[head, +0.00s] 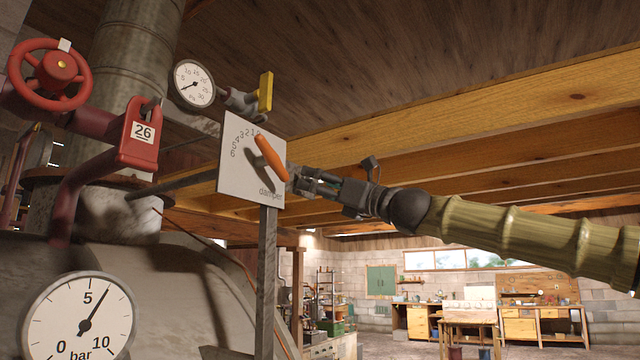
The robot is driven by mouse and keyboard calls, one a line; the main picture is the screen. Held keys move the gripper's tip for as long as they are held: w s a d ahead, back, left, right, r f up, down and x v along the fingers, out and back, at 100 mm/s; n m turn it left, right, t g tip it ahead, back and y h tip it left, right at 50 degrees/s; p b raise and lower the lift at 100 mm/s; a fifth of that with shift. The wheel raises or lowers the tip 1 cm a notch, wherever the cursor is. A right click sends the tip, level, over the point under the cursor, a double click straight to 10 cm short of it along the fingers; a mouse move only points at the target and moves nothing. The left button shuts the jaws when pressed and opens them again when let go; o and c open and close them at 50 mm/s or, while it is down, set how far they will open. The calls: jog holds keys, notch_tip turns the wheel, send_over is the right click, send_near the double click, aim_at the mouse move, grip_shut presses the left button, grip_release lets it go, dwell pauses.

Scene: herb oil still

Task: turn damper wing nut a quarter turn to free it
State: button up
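The damper plate (235,170) is a white board with a number scale and the word "damper", on a grey post (266,285). An orange-handled lever (271,158) crosses its face at a slant. I cannot make out the wing nut. My gripper (298,181) is at the plate's right edge, close to the lower end of the orange handle. Its fingertips are small and partly lost against the plate edge. I cannot tell whether they touch or hold anything.
A red handwheel (48,75), a red bracket tagged 26 (139,137) and a small gauge (194,84) with a yellow-handled valve (265,92) crowd the left and top. A large bar gauge (80,318) is at lower left. Wooden beams (480,107) run overhead; workbenches stand far back.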

jog(key=shift+s+r, duration=0.15)
jog(key=shift+s, duration=0.05)
jog(key=c, duration=0.3)
jog(key=shift+s+r, duration=0.2)
jog(key=shift+s, duration=0.15)
jog(key=c, duration=0.3)
jog(key=shift+s+a, duration=0.1)
jog(key=c, duration=0.3)
jog(key=shift+c, duration=0.2)
